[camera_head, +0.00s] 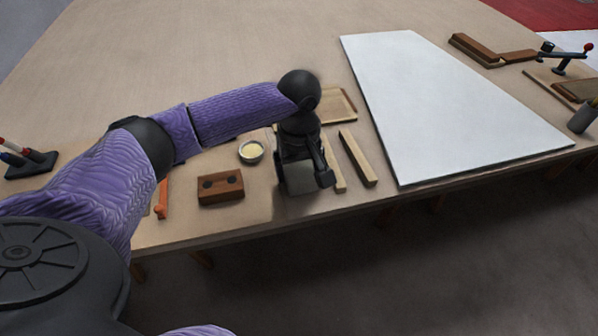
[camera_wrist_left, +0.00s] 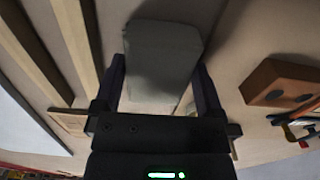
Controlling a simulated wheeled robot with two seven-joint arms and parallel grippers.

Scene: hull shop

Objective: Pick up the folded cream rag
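The folded cream rag looks like a small greyish pad (camera_head: 308,181) at the front edge of the bench. In the left wrist view the rag (camera_wrist_left: 163,48) lies between and just beyond the fingertips, its top face in shade. My left gripper (camera_head: 305,170) points down over it, with one finger on each side. The fingers (camera_wrist_left: 160,75) are spread wide, and I see no clear squeeze on the rag. The gripper hides part of the rag in the head view. My right gripper is in neither view.
Wooden strips (camera_head: 357,158) lie close right of the rag, with a wooden tray (camera_head: 340,104) behind. A brown block with two dark spots (camera_head: 221,188) and a small bowl (camera_head: 251,151) are left. A large white panel (camera_head: 440,110) covers the right. The bench's back left is clear.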

